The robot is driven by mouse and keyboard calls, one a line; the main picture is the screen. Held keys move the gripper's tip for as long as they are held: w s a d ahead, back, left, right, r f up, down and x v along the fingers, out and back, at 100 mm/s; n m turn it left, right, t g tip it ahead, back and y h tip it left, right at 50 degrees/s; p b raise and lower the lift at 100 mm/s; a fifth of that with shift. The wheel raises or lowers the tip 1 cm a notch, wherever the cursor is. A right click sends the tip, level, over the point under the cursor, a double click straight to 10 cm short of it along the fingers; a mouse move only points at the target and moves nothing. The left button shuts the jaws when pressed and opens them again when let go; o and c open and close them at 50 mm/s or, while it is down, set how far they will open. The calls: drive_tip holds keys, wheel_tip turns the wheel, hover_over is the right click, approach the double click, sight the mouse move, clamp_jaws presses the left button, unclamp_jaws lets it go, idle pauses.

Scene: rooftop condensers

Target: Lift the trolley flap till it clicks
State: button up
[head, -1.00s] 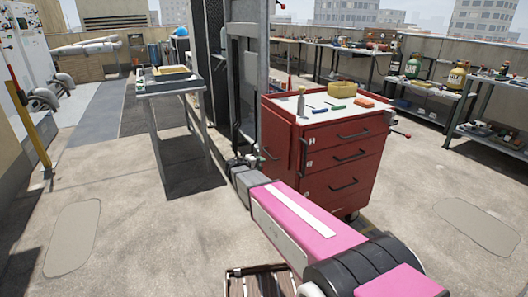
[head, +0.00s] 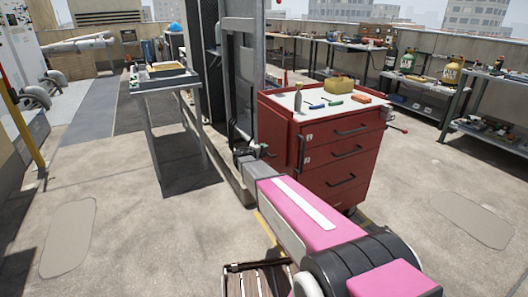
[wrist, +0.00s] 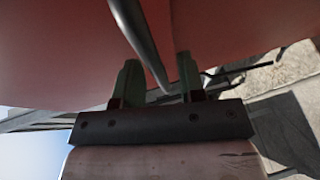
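The red trolley (head: 345,165) stands upright, with several drawers with dark handles on its front and a pale top. Its left side (head: 277,135) is a plain red face; I cannot tell in the head view where the flap's edges are. My gripper (head: 243,152) is low beside that left side, small and partly dark. In the wrist view a red panel (wrist: 230,35) fills the upper part. A dark bar (wrist: 140,38) runs in front of it, its lower end between my two fingers (wrist: 158,85). The fingers are apart, with gaps beside the bar.
A grey post (head: 243,70) stands just behind my gripper. A grey table (head: 165,82) is at left. Benches (head: 335,45) line the back right. Open floor lies at left.

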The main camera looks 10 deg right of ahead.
drive_tip(key=shift+w+d, duration=0.15)
drive_tip(key=shift+d, duration=0.1)
clamp_jaws()
drive_tip(key=shift+a, duration=0.1)
